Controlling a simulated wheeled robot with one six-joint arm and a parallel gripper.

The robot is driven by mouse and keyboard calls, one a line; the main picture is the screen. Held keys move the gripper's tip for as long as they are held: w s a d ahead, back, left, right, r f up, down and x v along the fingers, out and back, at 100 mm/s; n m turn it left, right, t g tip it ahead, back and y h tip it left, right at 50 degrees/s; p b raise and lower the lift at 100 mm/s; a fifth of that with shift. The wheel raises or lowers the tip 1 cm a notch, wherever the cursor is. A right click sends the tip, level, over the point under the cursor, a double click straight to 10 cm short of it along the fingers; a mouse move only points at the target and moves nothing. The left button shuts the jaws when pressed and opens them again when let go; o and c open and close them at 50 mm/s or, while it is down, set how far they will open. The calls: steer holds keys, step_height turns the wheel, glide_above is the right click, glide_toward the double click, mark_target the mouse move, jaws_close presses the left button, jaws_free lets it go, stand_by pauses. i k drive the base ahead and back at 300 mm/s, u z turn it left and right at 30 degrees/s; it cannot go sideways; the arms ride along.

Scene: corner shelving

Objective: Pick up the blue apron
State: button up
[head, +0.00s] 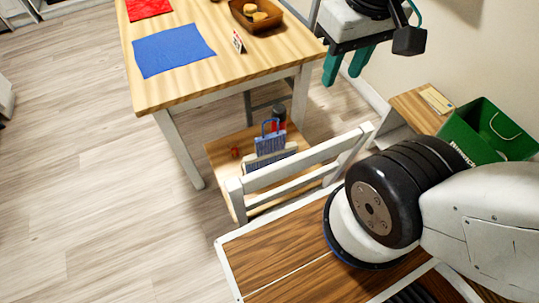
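A flat blue cloth (174,50) lies on the wooden table (225,72) at the upper left. A blue, patterned item (270,143) stands on the wooden chair seat (222,158), partly hidden by the white chair back. I cannot tell which of these is the apron. My gripper (347,72), with two teal fingers pointing down, is at the upper right, to the right of the table. Its fingers are apart with nothing visible between them. It is clear of both blue things.
A red cloth (148,8), a brown basket with bread-like pieces (257,14) and a small card (238,42) are on the table. A green bag (488,132) stands right. Floor at left is clear.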

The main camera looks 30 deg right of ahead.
mark_target(271, 148)
steer(key=k, duration=0.5)
steer(key=u, duration=1.8)
steer(key=i, duration=3.05)
steer(key=z, duration=4.35)
steer(key=i, duration=0.5)
steer(key=u, duration=0.15)
